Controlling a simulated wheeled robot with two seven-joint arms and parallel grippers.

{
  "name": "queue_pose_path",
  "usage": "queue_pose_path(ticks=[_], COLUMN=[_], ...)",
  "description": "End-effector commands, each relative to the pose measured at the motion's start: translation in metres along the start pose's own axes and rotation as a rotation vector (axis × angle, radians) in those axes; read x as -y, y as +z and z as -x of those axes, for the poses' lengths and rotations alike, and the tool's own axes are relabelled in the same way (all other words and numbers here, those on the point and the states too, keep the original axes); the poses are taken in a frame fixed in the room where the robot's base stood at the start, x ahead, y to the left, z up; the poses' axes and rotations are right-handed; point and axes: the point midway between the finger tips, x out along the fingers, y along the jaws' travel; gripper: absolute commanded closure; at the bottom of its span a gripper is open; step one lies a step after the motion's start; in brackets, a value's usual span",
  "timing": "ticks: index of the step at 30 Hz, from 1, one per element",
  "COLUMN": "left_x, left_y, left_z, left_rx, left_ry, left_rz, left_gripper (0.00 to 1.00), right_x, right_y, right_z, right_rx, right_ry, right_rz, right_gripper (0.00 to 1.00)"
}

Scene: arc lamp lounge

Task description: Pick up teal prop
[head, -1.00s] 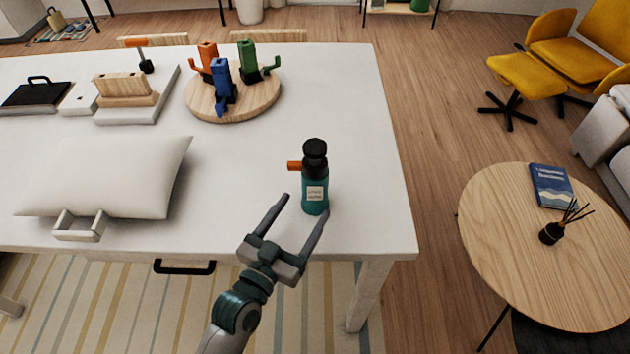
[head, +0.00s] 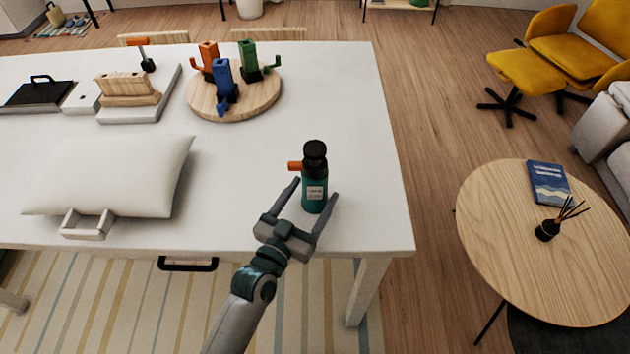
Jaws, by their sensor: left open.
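The teal prop (head: 314,192) is a teal bottle with a black top, a pale label and an orange piece sticking out to its left. It stands upright near the right end of the white table (head: 350,110). My left gripper (head: 316,190) is open, with one finger to the left of the bottle's lower part and the other to its right. Whether either finger touches the bottle cannot be told. My right gripper is not in view.
A white cushion (head: 115,175) lies left of the bottle. A round wooden board (head: 250,105) with orange, blue and green figures is farther back. A round side table (head: 500,240) stands to the right. The tabletop around the bottle is clear.

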Motion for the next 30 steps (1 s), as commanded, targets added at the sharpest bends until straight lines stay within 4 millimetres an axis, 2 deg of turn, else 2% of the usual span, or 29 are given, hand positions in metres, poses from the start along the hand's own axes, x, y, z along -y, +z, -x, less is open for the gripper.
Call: queue_pose_path(ticks=[10, 11, 18, 30], left_x=[0.0000, 0.0000, 0.0001, 0.0011], left_y=[0.0006, 0.0006, 0.0006, -0.0049], left_z=[0.0006, 0.0006, 0.0007, -0.0008], left_rx=[0.001, 0.001, 0.001, -0.003], left_ry=[0.000, 0.000, 0.000, -0.001], left_rz=[0.000, 0.000, 0.000, 0.000], left_gripper=[0.32, 0.34, 0.92, 0.94], right_x=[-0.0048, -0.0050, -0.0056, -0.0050], right_y=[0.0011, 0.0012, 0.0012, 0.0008], right_z=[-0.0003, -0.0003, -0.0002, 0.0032], right_rx=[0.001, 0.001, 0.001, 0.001], right_ry=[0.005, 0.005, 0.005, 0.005], right_rz=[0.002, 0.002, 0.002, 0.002], right_gripper=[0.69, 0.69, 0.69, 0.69])
